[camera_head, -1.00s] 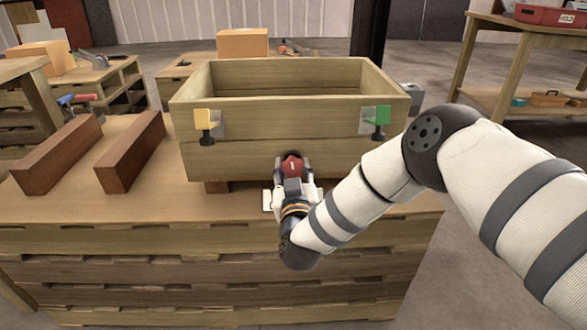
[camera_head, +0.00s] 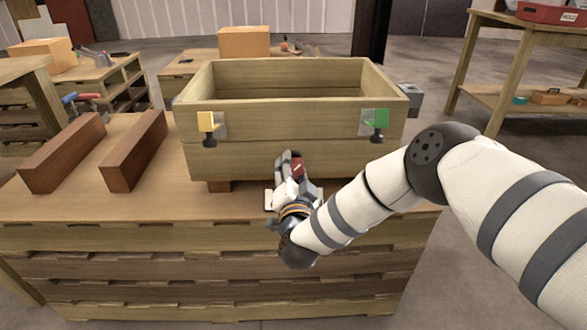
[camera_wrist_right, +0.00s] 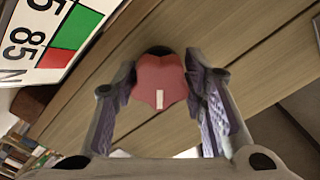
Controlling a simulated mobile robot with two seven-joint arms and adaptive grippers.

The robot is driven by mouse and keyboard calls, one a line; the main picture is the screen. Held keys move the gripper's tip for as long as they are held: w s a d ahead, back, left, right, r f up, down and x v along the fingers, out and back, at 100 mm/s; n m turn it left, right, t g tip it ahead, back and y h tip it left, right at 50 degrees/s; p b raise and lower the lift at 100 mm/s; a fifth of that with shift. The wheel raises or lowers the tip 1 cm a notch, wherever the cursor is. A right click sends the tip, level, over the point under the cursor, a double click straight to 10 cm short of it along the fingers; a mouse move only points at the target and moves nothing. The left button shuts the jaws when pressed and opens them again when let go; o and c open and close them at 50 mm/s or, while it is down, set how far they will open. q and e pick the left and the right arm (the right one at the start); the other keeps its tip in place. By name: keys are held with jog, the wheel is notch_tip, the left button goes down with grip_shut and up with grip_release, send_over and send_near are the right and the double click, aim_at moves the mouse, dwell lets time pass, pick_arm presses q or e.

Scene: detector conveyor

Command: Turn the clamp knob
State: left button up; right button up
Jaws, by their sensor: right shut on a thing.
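The red clamp knob (camera_head: 298,168) is low on the front of the wooden box (camera_head: 240,161), partly hidden by my right gripper (camera_head: 291,166). In the right wrist view the knob (camera_wrist_right: 146,79) is lobed and carries a short white mark. My right gripper (camera_wrist_right: 158,84) has one finger on each side of it and is shut on it. In the head view the gripper is rolled, with one finger toward the upper left of the knob. My left gripper is not in view.
A white card (camera_wrist_right: 67,30) with numbers and red and green patches is near the knob. Two brown wooden blocks (camera_head: 62,152) (camera_head: 134,150) lie on the table left of the box.

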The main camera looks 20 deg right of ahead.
jog(key=m, duration=0.5)
jog(key=shift+a, duration=0.1)
dwell(0.5)
jog(key=o, duration=1.2)
jog(key=v, duration=1.2)
jog(key=shift+r, duration=0.1)
